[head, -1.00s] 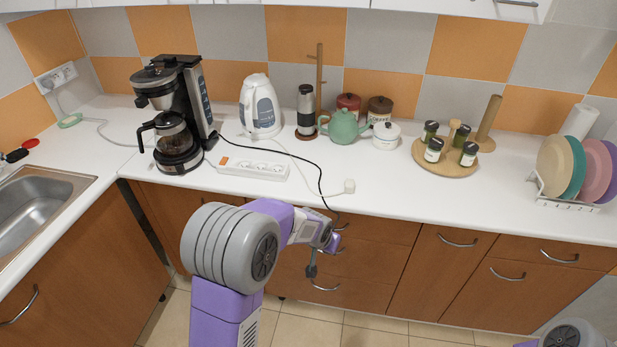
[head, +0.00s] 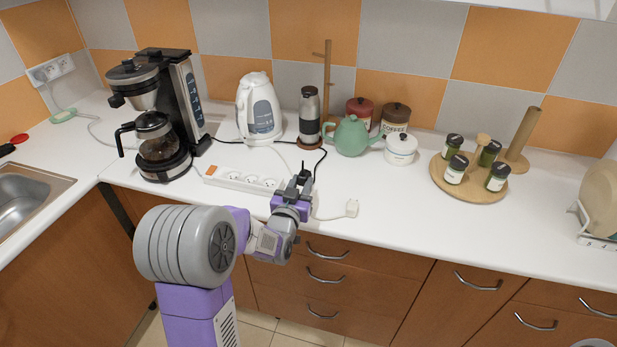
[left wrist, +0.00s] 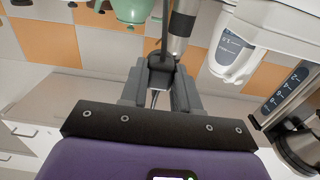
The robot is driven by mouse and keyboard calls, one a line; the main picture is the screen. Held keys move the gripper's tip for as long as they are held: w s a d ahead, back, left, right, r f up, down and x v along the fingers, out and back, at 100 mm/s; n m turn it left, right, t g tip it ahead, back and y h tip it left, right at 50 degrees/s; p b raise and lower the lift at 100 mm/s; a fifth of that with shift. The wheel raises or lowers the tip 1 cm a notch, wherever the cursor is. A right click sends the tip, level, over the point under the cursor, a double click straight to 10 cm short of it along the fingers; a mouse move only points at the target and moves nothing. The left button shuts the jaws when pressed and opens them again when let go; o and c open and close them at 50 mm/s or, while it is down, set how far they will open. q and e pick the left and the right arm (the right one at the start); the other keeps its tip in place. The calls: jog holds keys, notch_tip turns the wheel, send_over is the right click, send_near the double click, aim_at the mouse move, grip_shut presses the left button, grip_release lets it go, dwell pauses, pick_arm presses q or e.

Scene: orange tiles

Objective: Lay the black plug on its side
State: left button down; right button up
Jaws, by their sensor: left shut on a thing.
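The black plug (head: 304,172) is at the tip of my left gripper (head: 296,186), above the counter at the right end of the white power strip (head: 228,178). In the left wrist view the plug (left wrist: 161,74) sits between the two grey fingers of the left gripper (left wrist: 158,92), which are shut on it. Its black cord (left wrist: 166,30) runs away from the plug's far end. The fingers hide part of the plug, and I cannot tell whether it touches the counter. My right gripper is out of view.
Behind stand a kettle (head: 259,110), a grinder (head: 309,115), a green teapot (head: 351,136) and a white pot (head: 401,149). A coffee maker (head: 160,120) stands left. The counter right of the white plug is clear.

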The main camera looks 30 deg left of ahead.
pick_arm(q)
jog(key=shift+s+f, duration=0.25)
jog(key=shift+f, duration=0.05)
jog(key=shift+s+f+b, duration=0.1)
jog(key=shift+f+b, duration=0.25)
jog(key=shift+b, duration=0.1)
jog(key=shift+f+b, duration=1.6)
jog(key=shift+f, duration=1)
jog(key=c, duration=0.7)
grip_release()
jog(key=shift+c, duration=0.2)
jog(key=p+v, duration=0.1)
jog(key=v, duration=0.6)
jog(key=shift+s, duration=0.2)
